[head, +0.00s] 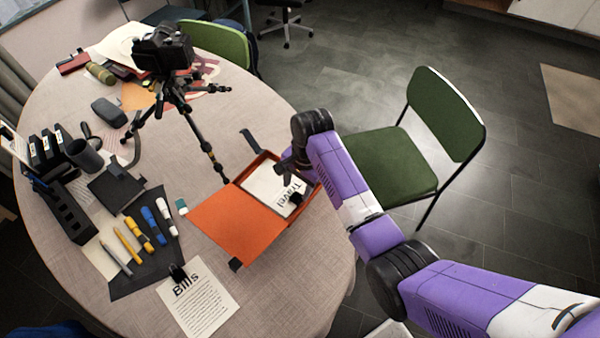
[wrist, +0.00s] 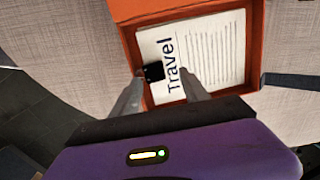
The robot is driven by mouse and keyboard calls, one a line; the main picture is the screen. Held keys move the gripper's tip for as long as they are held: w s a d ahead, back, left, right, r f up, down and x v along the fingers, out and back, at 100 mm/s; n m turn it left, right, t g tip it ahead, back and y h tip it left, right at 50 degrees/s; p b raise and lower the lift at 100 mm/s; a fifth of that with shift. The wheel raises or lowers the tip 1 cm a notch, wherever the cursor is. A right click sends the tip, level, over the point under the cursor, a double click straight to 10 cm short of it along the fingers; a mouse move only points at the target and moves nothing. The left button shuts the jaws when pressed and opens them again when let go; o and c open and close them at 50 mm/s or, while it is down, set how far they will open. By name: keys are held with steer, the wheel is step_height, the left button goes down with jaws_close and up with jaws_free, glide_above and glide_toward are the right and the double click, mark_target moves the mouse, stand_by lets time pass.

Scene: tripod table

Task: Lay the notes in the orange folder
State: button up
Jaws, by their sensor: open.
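The orange folder (head: 238,222) lies open on the table, its flat cover toward the lower left and its shallow tray toward the upper right. A white sheet headed "Travel" (head: 268,188) with a black clip lies inside the tray; it also shows in the wrist view (wrist: 215,52). A white sheet headed "Bills" (head: 202,300) with a black clip (head: 177,272) lies on the table at the front, apart from the folder. My gripper (head: 288,166) is over the tray. In the wrist view my gripper (wrist: 160,86) is open, with the Travel sheet's clip between its fingertips in the picture; contact is unclear.
A camera on a black tripod (head: 165,55) stands behind the folder. Markers (head: 145,232) on a dark mat, a cup (head: 82,154) and black file holders (head: 68,212) fill the left. A green chair (head: 390,163) stands right of the table.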

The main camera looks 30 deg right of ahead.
step_height(320, 180, up, 9)
steer(key=d, duration=0.1)
steer(key=shift+s+r+b, duration=0.2)
steer(key=shift+s+b, duration=0.05)
steer(key=shift+b, duration=0.05)
stand_by(0.4)
steer(key=w+d+r+n+t+h, duration=0.1)
steer(key=w+d+r+n+t, duration=0.2)
steer(key=w+t, duration=0.45)
steer(key=s+a+r+n+t, duration=0.2)
steer(key=s+r+n, duration=0.1)
steer(key=s, duration=1.1)
steer(key=s+a+r+n+t, duration=0.2)
steer(key=s+a+r+n, duration=0.1)
steer(key=s, duration=1.2)
steer(key=s+a+r+n+t, duration=0.2)
steer(key=s+a+r+n, duration=0.1)
steer(key=s, duration=1.1)
steer(key=shift+s+n+t, duration=0.2)
steer(key=shift+n+t, duration=0.15)
steer(key=shift+n, duration=0.45)
